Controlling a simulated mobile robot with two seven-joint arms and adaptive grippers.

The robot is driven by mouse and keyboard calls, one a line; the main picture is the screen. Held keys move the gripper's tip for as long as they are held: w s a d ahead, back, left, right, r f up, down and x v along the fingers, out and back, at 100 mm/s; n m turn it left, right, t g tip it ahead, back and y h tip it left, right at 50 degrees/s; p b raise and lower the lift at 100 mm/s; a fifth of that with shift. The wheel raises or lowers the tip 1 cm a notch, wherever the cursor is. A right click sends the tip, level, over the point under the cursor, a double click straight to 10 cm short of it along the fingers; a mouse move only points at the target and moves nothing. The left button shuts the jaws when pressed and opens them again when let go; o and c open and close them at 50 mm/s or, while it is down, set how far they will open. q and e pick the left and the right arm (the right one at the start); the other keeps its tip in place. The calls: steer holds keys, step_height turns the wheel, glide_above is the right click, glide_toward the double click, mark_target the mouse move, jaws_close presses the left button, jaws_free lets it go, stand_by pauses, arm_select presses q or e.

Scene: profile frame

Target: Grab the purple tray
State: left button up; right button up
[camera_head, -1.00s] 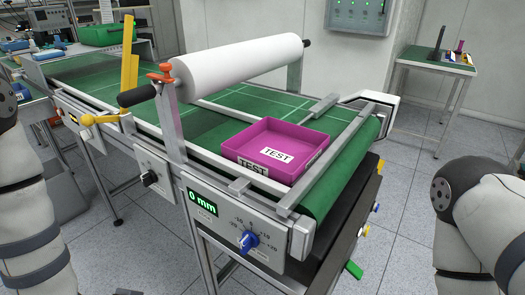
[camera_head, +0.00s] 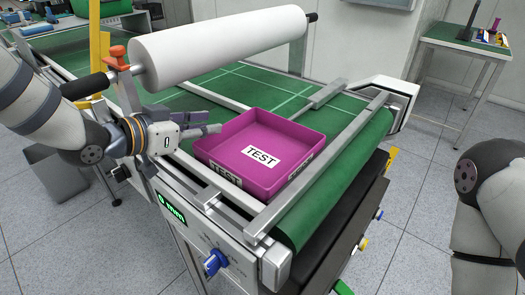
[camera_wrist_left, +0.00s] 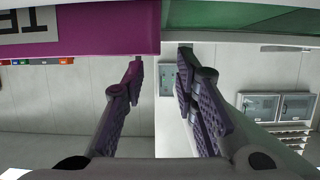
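The purple tray (camera_head: 266,153), with white TEST labels on its floor and outer walls, sits on the green conveyor near its front end. My left gripper (camera_head: 214,130) is at the tray's left corner, with its fingertips pointing toward the wall. In the left wrist view the two fingers (camera_wrist_left: 158,75) are spread apart with a gap between them. The tray's purple wall (camera_wrist_left: 110,30) fills the upper left there, and its edge lies in line with the gap. Whether a finger touches the tray I cannot tell. My right gripper is out of view.
A white roll (camera_head: 220,45) on a bar spans the conveyor just behind and above my left gripper. Metal rails (camera_head: 315,160) frame the belt. A control panel with a blue knob (camera_head: 215,262) is at the front. A side table (camera_head: 470,44) stands far right.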

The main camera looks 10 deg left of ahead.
arm_select(q)
steer(key=x, duration=0.2)
steer(key=f+b+x, duration=0.1)
steer(key=x, duration=0.2)
steer(key=shift+d, duration=0.1)
steer(key=shift+r, duration=0.15)
jaws_close()
steer(key=shift+r, duration=0.1)
